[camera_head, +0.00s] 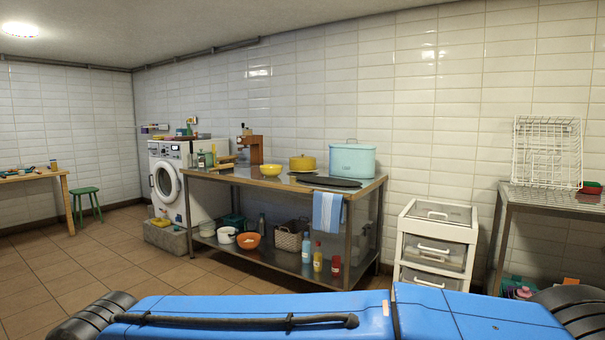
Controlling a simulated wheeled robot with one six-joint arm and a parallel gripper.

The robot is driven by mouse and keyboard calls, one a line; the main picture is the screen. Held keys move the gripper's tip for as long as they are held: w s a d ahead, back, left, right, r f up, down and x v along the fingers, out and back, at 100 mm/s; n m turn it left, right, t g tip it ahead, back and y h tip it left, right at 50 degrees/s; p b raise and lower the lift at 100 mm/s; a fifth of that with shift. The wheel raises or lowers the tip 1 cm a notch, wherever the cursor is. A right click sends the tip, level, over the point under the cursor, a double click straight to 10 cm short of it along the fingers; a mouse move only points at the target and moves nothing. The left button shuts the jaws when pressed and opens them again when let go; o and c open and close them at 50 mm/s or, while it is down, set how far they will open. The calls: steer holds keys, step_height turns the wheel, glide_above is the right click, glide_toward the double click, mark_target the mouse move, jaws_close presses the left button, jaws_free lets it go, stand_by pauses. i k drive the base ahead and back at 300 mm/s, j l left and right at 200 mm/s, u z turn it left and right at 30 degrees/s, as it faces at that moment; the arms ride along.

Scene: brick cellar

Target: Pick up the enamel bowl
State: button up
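A yellow bowl (270,171) stands upright on the top of the metal workbench (230,180), left of a yellow lidded pot (302,163). An orange bowl (248,241) and a white container (227,235) sit on the bench's lower shelf. I cannot tell from this view which one is enamel. My gripper is not in view. The blue body with dark wheels along the bottom edge is mine.
A light blue lidded pot (352,160) and a dark flat item (328,182) share the bench top. A striped towel (328,212) hangs at its front. White drawers (434,245) stand right of it. Tiled floor (105,255) is clear at left.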

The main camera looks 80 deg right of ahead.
mark_target(270, 171)
steer(key=z, duration=2.2)
steer(key=i+j+u, duration=0.1)
steer(key=i, duration=1.15)
